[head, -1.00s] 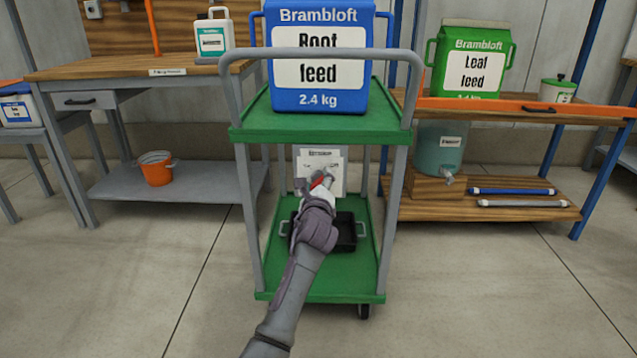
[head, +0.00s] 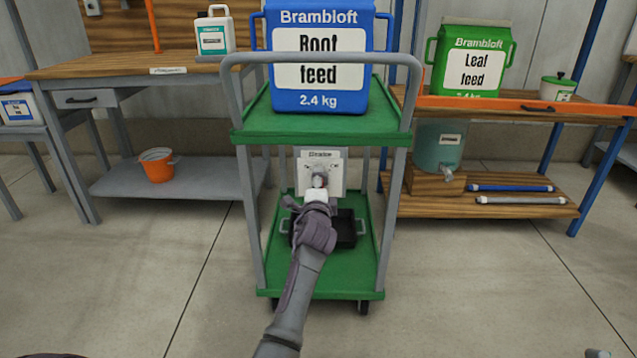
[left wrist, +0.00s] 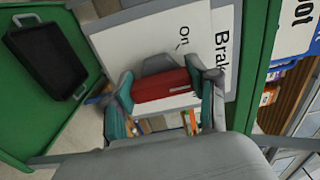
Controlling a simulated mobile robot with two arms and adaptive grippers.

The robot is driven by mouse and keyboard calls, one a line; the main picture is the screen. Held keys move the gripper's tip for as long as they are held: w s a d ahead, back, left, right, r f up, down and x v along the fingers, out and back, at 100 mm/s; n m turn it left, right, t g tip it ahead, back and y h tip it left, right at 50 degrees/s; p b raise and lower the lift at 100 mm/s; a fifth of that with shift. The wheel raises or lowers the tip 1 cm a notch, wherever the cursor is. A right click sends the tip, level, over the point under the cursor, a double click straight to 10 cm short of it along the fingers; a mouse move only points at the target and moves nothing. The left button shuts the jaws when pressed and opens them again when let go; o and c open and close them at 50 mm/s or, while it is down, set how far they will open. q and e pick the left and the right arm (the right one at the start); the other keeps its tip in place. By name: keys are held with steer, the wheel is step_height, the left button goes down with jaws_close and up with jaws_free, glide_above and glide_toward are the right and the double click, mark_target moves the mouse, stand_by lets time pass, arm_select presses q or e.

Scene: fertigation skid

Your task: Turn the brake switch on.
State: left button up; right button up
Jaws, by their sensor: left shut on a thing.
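The brake switch plate (head: 337,173) is a pale panel under the green top shelf of the cart. In the left wrist view the plate (left wrist: 205,45) shows "Brak…" and "On", turned sideways. The switch's red handle (left wrist: 160,84) lies between the teal-and-grey fingers of my left gripper (left wrist: 163,92), which is shut on it. In the head view my left gripper (head: 319,184) is in front of the plate and hides the handle. Which position the switch is in, I cannot tell.
The cart (head: 318,137) bears a blue Root feed container (head: 320,102) on top. A black tray (head: 346,230) sits on its lower shelf, close under my left arm. Benches stand left and right. The floor in front is clear.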

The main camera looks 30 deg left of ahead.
arm_select(q)
steer(key=n, duration=0.4)
steer(key=shift+f+n, duration=0.15)
steer(key=shift+n, duration=0.15)
steer(key=shift+f+n, duration=0.1)
steer(key=shift+n, duration=1.9)
arm_select(e)
steer(key=shift+w+f+g, duration=0.35)
steer(key=shift+f+g, duration=0.05)
steer(key=shift+f, duration=0.15)
steer(key=shift+w+f+g, duration=0.35)
steer(key=shift+f+g, duration=0.05)
steer(key=shift+f, duration=0.15)
arm_select(q)
steer(key=o, duration=1.2)
steer(key=shift+c, duration=0.2)
steer(key=shift+p, duration=0.3)
